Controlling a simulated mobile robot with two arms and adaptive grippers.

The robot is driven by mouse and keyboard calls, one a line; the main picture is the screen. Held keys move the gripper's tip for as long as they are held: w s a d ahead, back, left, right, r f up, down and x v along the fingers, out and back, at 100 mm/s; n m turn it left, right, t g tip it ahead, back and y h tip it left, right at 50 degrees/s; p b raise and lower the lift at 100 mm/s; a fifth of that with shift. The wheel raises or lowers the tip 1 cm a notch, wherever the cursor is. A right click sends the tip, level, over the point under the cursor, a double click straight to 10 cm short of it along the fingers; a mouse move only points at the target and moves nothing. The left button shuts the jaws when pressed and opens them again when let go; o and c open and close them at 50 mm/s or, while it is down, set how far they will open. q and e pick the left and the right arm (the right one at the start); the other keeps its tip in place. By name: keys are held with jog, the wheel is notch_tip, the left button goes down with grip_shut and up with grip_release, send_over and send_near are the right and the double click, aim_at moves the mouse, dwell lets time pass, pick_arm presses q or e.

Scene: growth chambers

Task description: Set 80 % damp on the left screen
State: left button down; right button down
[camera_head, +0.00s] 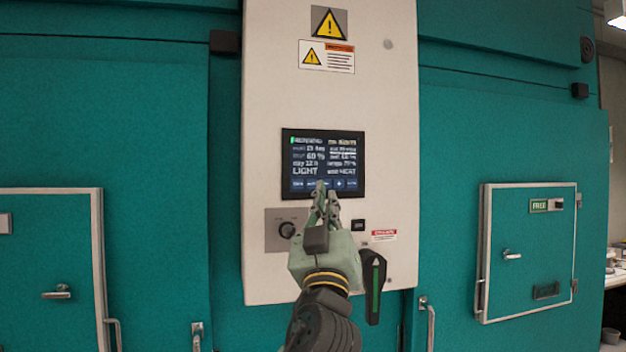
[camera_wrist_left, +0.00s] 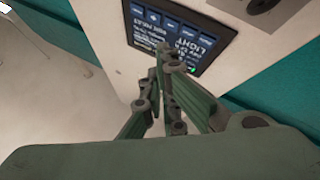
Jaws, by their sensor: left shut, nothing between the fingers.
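The screen (camera_head: 323,160) is a dark panel with rows of white text and a row of blue buttons along its bottom edge. It is set in a pale upright control panel (camera_head: 270,95). A line reading about 60 % shows at its left; the small text is blurred. My left gripper (camera_head: 322,186) is shut and empty, its fingertips in front of the lower middle of the screen. In the left wrist view the screen (camera_wrist_left: 205,36) appears upside down beyond the fingers (camera_wrist_left: 164,52). I cannot tell whether the tips touch it. My right gripper is not in view.
A black knob (camera_head: 287,230) sits below the screen at left, and a dark handle with a green stripe (camera_head: 375,285) at lower right. Teal chamber doors stand on both sides, with a small framed hatch (camera_head: 530,250) at right. Warning labels (camera_head: 328,40) are above the screen.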

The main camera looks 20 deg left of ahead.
aim_at(311, 180)
pick_arm(q)
jog(key=shift+n+t+y, duration=0.4)
jog(key=shift+n+y, duration=0.2)
jog(key=s+r, duration=0.1)
jog(key=r, duration=0.1)
jog(key=s+r, duration=0.2)
jog(key=shift+d+r, duration=0.1)
jog(key=shift+r, duration=0.05)
jog(key=shift+w+a, duration=0.8)
jog(key=shift+w, duration=0.45)
jog(key=shift+w+a, duration=0.85)
jog(key=shift+w, duration=0.35)
jog(key=shift+w+a, duration=0.8)
jog(key=shift+w, duration=0.45)
jog(key=shift+p, duration=0.3)
